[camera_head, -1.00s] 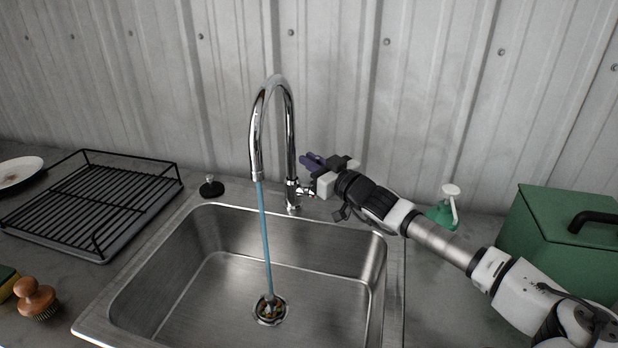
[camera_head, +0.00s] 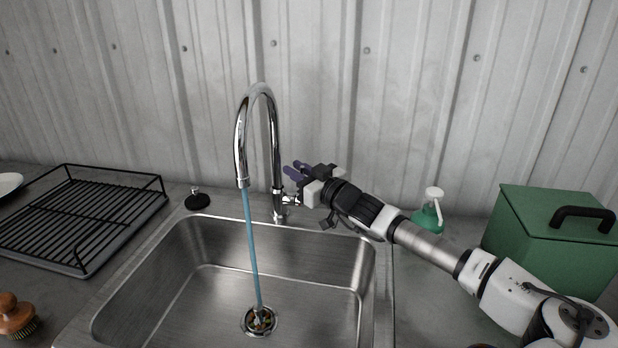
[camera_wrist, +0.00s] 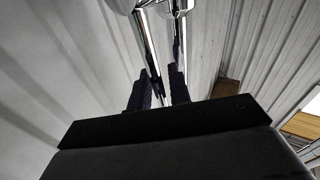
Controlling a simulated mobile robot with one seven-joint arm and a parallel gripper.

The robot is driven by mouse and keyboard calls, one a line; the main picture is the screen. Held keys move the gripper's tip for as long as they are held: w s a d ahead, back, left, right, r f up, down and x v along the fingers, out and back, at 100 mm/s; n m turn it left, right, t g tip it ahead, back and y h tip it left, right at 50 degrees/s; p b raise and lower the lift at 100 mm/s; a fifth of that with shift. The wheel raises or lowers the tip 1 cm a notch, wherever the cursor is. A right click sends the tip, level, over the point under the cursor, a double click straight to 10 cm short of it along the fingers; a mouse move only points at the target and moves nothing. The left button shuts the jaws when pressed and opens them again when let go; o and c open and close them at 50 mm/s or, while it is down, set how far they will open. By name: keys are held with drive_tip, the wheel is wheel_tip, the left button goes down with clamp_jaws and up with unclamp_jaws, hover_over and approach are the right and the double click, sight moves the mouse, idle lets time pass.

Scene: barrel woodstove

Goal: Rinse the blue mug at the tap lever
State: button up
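The chrome tap (camera_head: 258,92) stands behind the steel sink (camera_head: 178,285), and a blue stream of water (camera_head: 252,250) runs from its spout to the drain. The tap lever (camera_head: 290,199) is at the right of the tap's base, partly hidden by my gripper. My gripper (camera_head: 292,170) is just right of the tap post, close to the lever, its dark purple fingers apart with nothing held. In the wrist view my two fingers (camera_wrist: 158,88) have a gap between them, with chrome tap parts (camera_wrist: 148,45) beyond. I cannot tell whether they touch the lever. No blue mug shows in either view.
A black dish rack (camera_head: 80,215) and part of a white plate (camera_head: 9,183) are at left, with a wooden brush (camera_head: 16,315) in front. A black stopper (camera_head: 197,200) sits behind the sink. A green soap bottle (camera_head: 428,216) and green box (camera_head: 550,240) are at right.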

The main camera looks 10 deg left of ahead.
drive_tip(key=b+v, duration=0.4)
drive_tip(key=v, duration=0.9)
drive_tip(key=shift+s+d, duration=0.2)
drive_tip(key=shift+d, duration=0.05)
